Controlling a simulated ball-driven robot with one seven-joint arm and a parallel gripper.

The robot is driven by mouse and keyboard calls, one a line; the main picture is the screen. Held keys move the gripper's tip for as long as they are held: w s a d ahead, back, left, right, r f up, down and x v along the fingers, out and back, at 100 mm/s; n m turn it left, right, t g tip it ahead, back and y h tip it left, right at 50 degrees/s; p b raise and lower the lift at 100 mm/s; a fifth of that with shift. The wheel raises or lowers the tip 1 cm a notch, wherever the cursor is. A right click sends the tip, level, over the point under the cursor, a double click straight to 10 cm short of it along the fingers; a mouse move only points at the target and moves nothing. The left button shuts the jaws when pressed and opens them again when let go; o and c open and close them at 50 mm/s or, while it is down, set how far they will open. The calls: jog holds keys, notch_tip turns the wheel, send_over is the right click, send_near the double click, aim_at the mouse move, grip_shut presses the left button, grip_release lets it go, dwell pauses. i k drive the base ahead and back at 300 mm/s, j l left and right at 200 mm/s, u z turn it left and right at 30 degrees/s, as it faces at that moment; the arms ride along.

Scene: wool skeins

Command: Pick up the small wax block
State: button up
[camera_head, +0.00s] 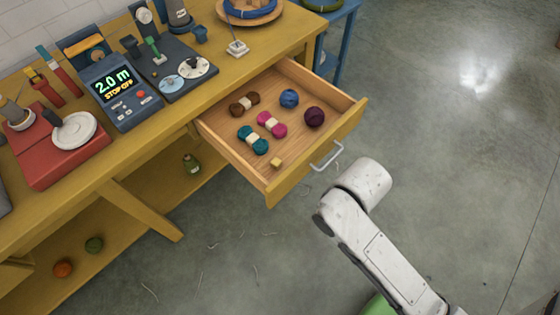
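A small yellowish wax block (277,163) lies in the front corner of the open wooden drawer (230,146), close to the drawer's front panel. It sits just below a teal skein with a pale band and is apart from it. The white links of my arm show at the lower right, outside the drawer and to the right of the block. My gripper does not show, so I cannot see its fingers or whether it holds anything.
The drawer also holds a brown skein (245,104), teal skein (253,140), magenta skein (272,124), blue ball (289,98) and dark purple ball (314,116). A metal handle (327,156) sticks out from its front. A winding counter (119,90) stands on the bench. Open floor lies right.

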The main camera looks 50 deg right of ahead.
aim_at(275, 163)
jog(key=i+l+u, duration=0.1)
jog(key=l+u, duration=0.2)
jog(key=l, duration=0.6)
jog(key=l+u, duration=0.3)
jog(key=l, duration=0.6)
